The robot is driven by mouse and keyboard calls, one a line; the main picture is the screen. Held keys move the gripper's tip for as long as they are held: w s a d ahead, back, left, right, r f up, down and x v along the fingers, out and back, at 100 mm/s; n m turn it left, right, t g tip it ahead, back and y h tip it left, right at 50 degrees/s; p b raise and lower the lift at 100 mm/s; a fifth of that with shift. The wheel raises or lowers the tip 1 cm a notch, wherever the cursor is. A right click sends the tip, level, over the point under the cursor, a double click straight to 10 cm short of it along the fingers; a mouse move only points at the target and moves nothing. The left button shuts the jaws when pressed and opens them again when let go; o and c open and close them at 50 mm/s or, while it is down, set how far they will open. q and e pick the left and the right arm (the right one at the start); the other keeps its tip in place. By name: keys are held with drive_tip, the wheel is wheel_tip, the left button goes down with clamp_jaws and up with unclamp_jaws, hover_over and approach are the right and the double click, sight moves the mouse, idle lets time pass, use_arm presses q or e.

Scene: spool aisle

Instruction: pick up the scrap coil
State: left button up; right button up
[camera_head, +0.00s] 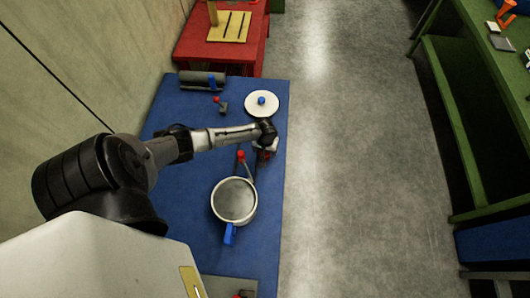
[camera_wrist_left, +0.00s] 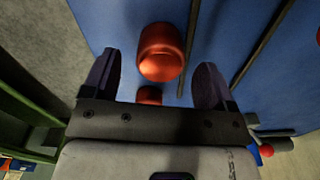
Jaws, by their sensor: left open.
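A shiny copper-red rounded piece (camera_wrist_left: 160,52), which looks like the scrap coil, is over the blue table top in the left wrist view. A second, smaller copper-red part (camera_wrist_left: 150,95) shows below it, partly hidden by the gripper body. My left gripper (camera_wrist_left: 158,85) is open, with one dark finger on each side of these pieces; I cannot tell whether it touches them. In the head view my left gripper (camera_head: 266,150) is at the right side of the blue table (camera_head: 190,210) and mostly hides the coil. My right gripper is not in view.
A metal pot (camera_head: 234,201) with a blue handle stands near my gripper, beside a red-knobbed lever (camera_head: 241,155). Behind are a white lid (camera_head: 262,103), another red-knobbed lever (camera_head: 222,106) and a grey roll (camera_head: 202,80). Green shelving (camera_head: 450,110) stands across the clear aisle.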

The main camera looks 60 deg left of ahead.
use_arm(q)
drive_tip(key=shift+c, duration=0.2)
drive_tip(key=c, duration=1)
drive_tip(key=shift+r, duration=0.1)
